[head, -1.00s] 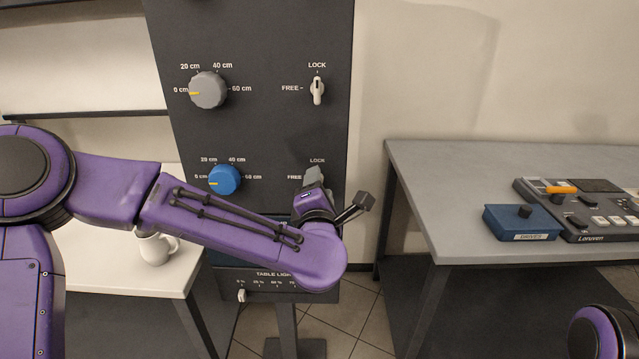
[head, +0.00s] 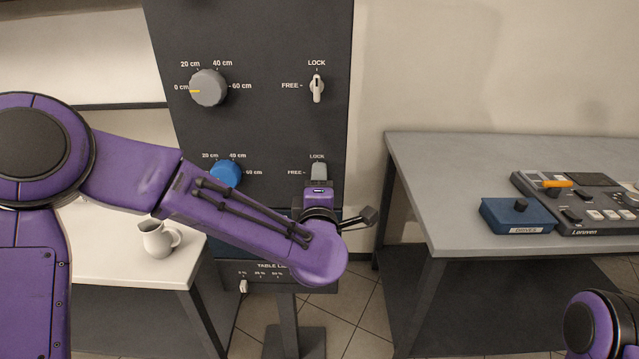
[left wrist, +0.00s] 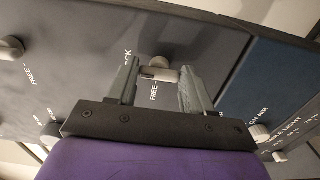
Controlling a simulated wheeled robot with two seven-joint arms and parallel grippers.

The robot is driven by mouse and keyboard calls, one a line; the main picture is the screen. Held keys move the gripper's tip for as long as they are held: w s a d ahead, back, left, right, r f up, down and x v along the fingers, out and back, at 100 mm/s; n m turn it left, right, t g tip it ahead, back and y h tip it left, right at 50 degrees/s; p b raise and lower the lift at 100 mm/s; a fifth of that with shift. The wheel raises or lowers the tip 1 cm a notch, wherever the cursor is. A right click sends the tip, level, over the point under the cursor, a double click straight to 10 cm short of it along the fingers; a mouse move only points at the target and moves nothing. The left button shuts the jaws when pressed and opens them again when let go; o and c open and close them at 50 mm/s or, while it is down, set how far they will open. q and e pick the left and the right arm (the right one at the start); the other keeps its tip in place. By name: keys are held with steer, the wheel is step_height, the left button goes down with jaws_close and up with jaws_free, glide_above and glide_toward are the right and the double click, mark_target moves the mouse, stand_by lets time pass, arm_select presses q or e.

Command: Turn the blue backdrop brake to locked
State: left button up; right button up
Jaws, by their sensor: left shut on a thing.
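The dark control panel (head: 260,125) stands upright ahead. On it the blue knob (head: 226,173) is partly covered by my left arm. The blue backdrop brake is right of this knob, under a LOCK label and beside a FREE label; my gripper hides it in the head view. In the left wrist view its pale handle (left wrist: 159,70) shows between my fingers. I cannot tell exactly which mark the handle points to.
Above are a grey knob (head: 208,88) and another brake lever (head: 317,88), upright. A white mug (head: 158,238) stands on the white table at left. A grey desk (head: 440,190) at right holds a blue box (head: 518,215) and a mixer-like console (head: 585,205).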

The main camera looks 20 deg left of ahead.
arm_select(q)
steer(key=o, duration=1)
steer(key=shift+o, duration=0.2)
steer(key=shift+s+d, duration=0.1)
steer(key=b+v, duration=0.2)
steer(key=v, duration=0.8)
steer(key=shift+s, duration=0.15)
